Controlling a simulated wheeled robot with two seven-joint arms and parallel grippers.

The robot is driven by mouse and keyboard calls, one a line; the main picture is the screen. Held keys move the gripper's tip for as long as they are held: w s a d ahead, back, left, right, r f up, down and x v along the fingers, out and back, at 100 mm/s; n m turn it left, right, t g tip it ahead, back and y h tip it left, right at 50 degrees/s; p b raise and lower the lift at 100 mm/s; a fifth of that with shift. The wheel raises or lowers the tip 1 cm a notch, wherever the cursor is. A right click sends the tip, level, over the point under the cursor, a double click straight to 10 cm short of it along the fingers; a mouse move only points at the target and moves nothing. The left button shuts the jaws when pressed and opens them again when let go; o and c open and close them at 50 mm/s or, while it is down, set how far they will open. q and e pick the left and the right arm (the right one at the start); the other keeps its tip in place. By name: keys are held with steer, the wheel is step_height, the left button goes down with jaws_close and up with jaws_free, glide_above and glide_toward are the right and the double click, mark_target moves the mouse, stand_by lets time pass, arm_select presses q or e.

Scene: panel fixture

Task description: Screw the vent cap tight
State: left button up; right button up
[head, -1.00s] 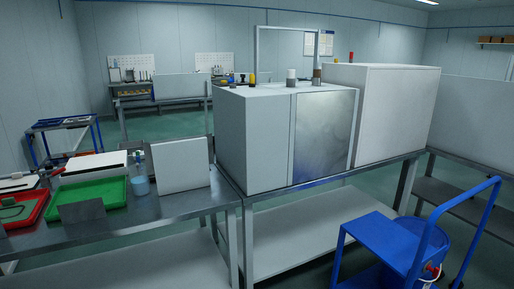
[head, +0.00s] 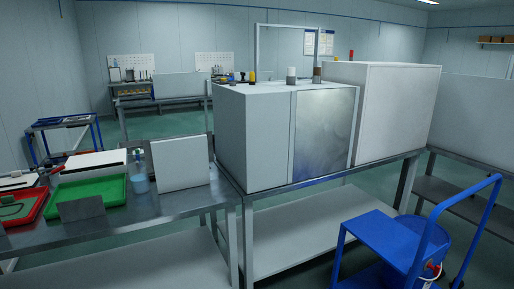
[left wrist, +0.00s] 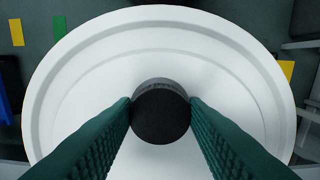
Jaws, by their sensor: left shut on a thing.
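In the left wrist view a round black cap (left wrist: 160,117) with a grey collar stands at the middle of a broad white round lid (left wrist: 90,75) with a raised rim. My left gripper (left wrist: 160,112) has its two dark green ribbed fingers against the left and right sides of the cap and is shut on it. I look straight down on the cap, so any gap or thread under it is hidden. Neither gripper shows in the head view, and I cannot pick out this lid there. My right gripper is in neither view.
In the head view a large white cabinet (head: 250,140) stands on a steel bench, with small fittings on top. A table at left holds a green tray (head: 95,190) and a red tray (head: 30,208). A blue cart (head: 400,238) stands at front right.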

arm_select(q)
steer(key=m, duration=0.2)
steer(key=shift+s+a+m, duration=0.1)
steer(key=shift+m, duration=0.3)
steer(key=shift+f+b, duration=0.1)
steer(key=shift+b, duration=0.2)
steer(key=shift+m+b, duration=0.5)
steer(key=shift+m, duration=1.2)
steer(key=shift+a+m+b, duration=0.1)
steer(key=shift+m+b, duration=0.3)
steer(key=shift+m, duration=1.1)
